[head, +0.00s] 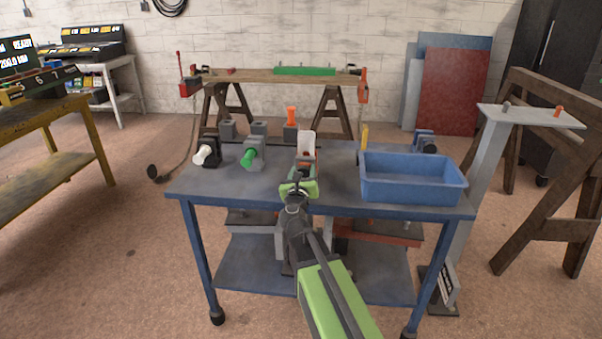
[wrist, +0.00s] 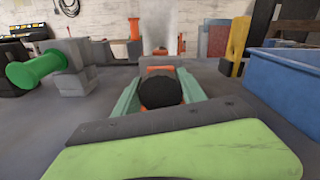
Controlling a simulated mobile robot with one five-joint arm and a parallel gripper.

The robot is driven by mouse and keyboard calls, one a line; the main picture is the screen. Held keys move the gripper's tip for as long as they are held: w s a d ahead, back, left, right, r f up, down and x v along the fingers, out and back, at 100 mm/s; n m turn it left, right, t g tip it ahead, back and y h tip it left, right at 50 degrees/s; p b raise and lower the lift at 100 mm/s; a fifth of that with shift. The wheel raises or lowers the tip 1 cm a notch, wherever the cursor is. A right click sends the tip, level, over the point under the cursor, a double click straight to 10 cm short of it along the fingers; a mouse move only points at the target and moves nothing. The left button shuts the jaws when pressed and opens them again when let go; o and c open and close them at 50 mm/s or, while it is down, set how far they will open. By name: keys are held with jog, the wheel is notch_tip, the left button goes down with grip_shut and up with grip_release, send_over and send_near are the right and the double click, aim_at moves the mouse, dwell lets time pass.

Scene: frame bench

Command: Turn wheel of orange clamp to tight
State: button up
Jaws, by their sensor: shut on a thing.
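The orange clamp (head: 307,158) stands near the middle of the blue bench, with a pale upright plate (head: 307,140) behind it. It is mostly hidden by my arm in the head view. In the wrist view its orange body (wrist: 160,72) shows just beyond my fingers. Its dark round wheel (wrist: 160,94) sits between my two green fingers. My gripper (head: 299,184) is shut on this wheel, one finger at each side (wrist: 160,88). The wheel's turn angle cannot be told.
A clamp with a green handle (head: 250,158) and one with a white handle (head: 204,154) stand to the left. A blue bin (head: 412,190) stands close on the right, a yellow upright piece (head: 365,137) behind its left corner. The bench (head: 225,188) is clear at front left.

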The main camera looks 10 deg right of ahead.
jog(key=shift+d+m, duration=0.1)
jog(key=shift+m, duration=1.5)
jog(key=o, duration=1.4)
jog(key=shift+c, duration=0.2)
